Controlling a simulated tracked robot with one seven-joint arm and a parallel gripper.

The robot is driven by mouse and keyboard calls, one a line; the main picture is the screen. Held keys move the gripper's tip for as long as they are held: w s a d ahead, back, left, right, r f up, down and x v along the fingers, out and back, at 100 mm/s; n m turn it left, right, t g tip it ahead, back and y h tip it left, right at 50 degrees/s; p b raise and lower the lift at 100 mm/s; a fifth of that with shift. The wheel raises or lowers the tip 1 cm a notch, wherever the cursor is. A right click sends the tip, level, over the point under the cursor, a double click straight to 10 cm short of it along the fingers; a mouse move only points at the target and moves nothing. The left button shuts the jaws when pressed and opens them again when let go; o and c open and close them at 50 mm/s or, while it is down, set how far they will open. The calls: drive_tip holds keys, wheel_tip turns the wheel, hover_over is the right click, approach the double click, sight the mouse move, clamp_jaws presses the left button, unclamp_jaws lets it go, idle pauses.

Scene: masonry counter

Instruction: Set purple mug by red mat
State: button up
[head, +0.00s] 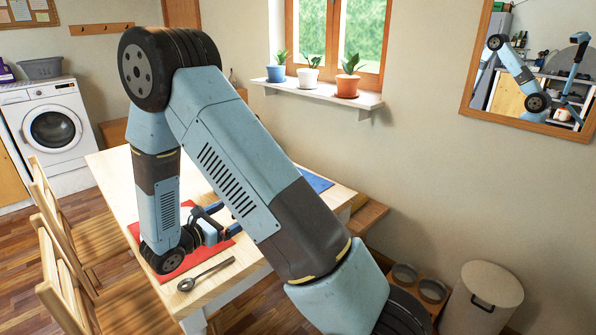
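The red mat (174,272) lies on the wooden table, partly covered by my arm. My gripper (226,220) is low over the mat's right part, pointing right. My large arm link hides part of its finger area, so I cannot tell whether it is open or shut or holds anything. I see no purple mug; my arm hides part of the table.
A spoon (206,275) lies near the table's front edge, beside the red mat. A blue mat (316,181) lies farther right on the table (112,172), partly hidden by my arm. Wooden chairs (62,250) stand along the left side. A bin (482,300) stands at lower right.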

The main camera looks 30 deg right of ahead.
drive_tip(key=s+d+r+m+g+y, duration=0.5)
drive_tip(key=s+d+r+m+g, duration=0.3)
drive_tip(key=s+d+r+m, duration=0.55)
drive_tip(key=s+a+r+m+t+y, duration=0.2)
drive_tip(key=s+r+m+t+y, duration=0.1)
drive_tip(key=s+r+m+y, duration=0.1)
drive_tip(key=s+a+r+m+t+y, duration=0.1)
drive_tip(key=s+r+m+y, duration=0.3)
drive_tip(key=s+r, duration=0.5)
drive_tip(key=shift+s+a+r+t+y, duration=0.15)
drive_tip(key=shift+s+a+t+y, duration=0.25)
drive_tip(key=shift+s+t+y, duration=0.6)
